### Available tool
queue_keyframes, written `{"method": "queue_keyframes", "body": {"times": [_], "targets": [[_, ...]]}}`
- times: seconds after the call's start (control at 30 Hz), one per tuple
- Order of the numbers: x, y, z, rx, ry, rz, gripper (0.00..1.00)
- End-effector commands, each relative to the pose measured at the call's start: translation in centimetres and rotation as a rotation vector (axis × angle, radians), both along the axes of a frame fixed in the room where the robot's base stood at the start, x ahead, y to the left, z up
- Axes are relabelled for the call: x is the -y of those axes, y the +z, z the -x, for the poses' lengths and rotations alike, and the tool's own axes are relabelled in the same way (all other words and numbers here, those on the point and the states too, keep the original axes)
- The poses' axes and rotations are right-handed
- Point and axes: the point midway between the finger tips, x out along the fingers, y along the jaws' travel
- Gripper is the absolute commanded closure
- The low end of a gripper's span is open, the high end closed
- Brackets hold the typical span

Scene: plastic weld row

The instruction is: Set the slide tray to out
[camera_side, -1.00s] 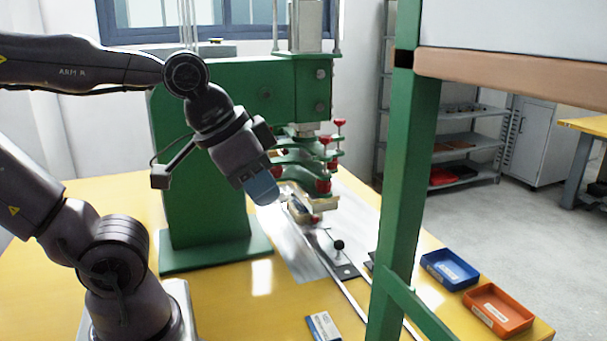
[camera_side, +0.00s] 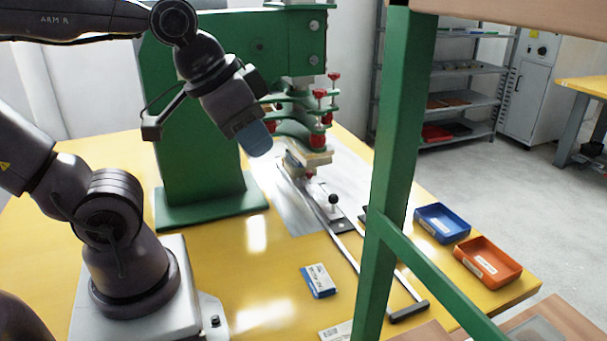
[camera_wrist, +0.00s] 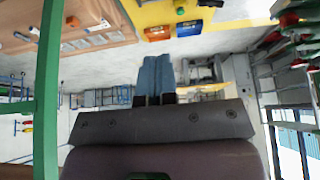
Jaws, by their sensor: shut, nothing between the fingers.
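The slide tray sits on two pale rails (camera_side: 345,253) that run from under the green press (camera_side: 200,120) toward the front right. It seems to be the small pale piece (camera_side: 297,172) beneath the press head, partly hidden by the tooling. My gripper (camera_side: 257,142), with blue fingers, is shut and empty, in the air left of the press head. The wrist view shows the blue fingers (camera_wrist: 156,72) together; I cannot make out the tray there.
A green post (camera_side: 385,150) with a diagonal brace stands in front of the rails. A blue bin (camera_side: 442,222) and an orange bin (camera_side: 487,260) are at the table's right edge. A small blue-and-white box (camera_side: 318,281) lies left of the rails. The yellow table around it is mostly clear.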

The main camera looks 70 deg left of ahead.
Motion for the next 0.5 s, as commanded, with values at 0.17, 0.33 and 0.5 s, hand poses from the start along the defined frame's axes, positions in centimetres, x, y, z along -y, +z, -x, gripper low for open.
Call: {"method": "queue_keyframes", "body": {"times": [0.17, 0.33, 0.5], "targets": [[0.0, 0.0, 0.0, 0.0, 0.0, 0.0, 1.0], [0.0, 0.0, 0.0, 0.0, 0.0, 0.0, 0.98], [-0.81, -0.94, -0.25, -0.048, 0.04, 0.001, 0.59]]}}
